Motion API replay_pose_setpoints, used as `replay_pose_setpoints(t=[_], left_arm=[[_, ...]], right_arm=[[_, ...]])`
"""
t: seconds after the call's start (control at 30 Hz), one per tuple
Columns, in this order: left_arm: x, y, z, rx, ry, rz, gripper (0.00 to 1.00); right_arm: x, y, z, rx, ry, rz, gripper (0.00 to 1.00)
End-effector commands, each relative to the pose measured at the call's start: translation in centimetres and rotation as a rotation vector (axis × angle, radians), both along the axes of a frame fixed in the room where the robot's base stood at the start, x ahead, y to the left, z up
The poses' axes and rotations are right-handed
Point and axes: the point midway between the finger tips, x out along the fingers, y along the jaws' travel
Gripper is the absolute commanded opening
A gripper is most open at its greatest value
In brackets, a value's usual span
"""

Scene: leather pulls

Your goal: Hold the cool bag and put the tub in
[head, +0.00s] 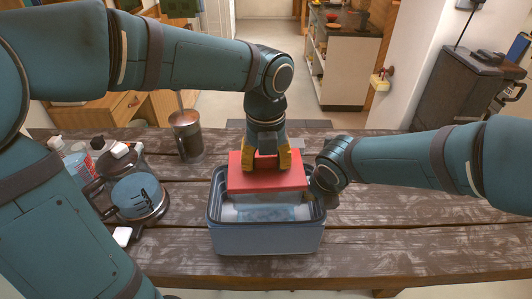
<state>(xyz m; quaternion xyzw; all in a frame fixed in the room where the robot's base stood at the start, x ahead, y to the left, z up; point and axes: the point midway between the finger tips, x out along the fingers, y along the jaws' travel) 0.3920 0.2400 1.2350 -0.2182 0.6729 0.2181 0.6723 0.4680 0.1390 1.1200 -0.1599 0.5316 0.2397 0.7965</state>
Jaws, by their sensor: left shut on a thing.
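The cool bag (266,241) is a blue, open-topped box shape with a dark rim, standing on the wooden table. The tub has a red lid (266,180) and sits over the bag's opening, partly inside the rim; a pale, see-through part shows below the lid. My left gripper (266,160), with yellow fingers, points down and is shut on the tub from above. My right gripper (326,188) is at the bag's right rim; its fingertips are mostly hidden, so I cannot tell its grip. How deep the tub sits is unclear.
The table's right side (430,225) is clear. Beyond the table are a kitchen counter (345,60) and a dark bin-like unit (468,85).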

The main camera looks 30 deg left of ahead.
Motion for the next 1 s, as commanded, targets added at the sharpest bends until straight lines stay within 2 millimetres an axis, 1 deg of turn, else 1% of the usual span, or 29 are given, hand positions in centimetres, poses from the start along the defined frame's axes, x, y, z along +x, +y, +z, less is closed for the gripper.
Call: replay_pose_setpoints(t=[0.03, 1.0], left_arm=[[0.0, 0.0, -0.4, 0.0, 0.001, -0.002, 0.08], [0.0, 0.0, -6.5, -0.001, 0.001, -0.033, 0.08]], right_arm=[[-0.1, -0.1, -0.3, -0.005, 0.005, 0.0, 0.0], [-0.1, -0.1, -0.3, -0.005, 0.005, 0.0, 0.0]])
